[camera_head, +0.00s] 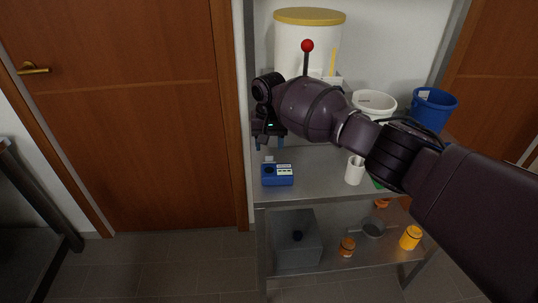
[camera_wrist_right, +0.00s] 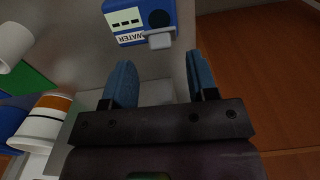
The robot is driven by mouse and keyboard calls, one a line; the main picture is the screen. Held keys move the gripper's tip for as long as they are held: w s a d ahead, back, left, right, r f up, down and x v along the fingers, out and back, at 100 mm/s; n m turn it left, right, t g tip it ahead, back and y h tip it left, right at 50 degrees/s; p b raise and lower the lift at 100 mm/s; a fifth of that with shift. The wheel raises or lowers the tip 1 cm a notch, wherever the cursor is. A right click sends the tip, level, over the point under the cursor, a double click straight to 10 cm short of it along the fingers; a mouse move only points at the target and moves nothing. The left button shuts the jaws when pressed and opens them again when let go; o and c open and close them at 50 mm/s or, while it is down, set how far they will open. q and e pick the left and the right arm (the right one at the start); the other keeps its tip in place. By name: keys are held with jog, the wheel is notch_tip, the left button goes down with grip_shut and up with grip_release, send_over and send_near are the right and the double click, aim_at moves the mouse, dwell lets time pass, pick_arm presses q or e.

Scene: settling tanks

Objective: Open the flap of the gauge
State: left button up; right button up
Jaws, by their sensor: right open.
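The gauge (camera_head: 277,175) is a small blue box with a pale label panel and a dark round dial, on the metal shelf. In the right wrist view the gauge (camera_wrist_right: 171,12) shows upside down, with "WATER" on its label. A small pale grey tab (camera_wrist_right: 160,40), seemingly the flap, sticks out at its edge, near the dial. My right gripper (camera_head: 269,142) is above and behind the gauge in the head view. Its blue fingers (camera_wrist_right: 161,80) are apart, with nothing between them, and do not touch the gauge. My left gripper is out of view.
A white cup (camera_head: 355,170) stands right of the gauge on the metal shelf (camera_head: 315,180). White (camera_head: 374,101) and blue (camera_head: 434,108) buckets and a large white tank (camera_head: 290,42) stand behind. Orange containers and a grey box (camera_head: 297,245) are on the lower shelf.

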aim_at(269, 159)
jog(key=shift+f, duration=2.1)
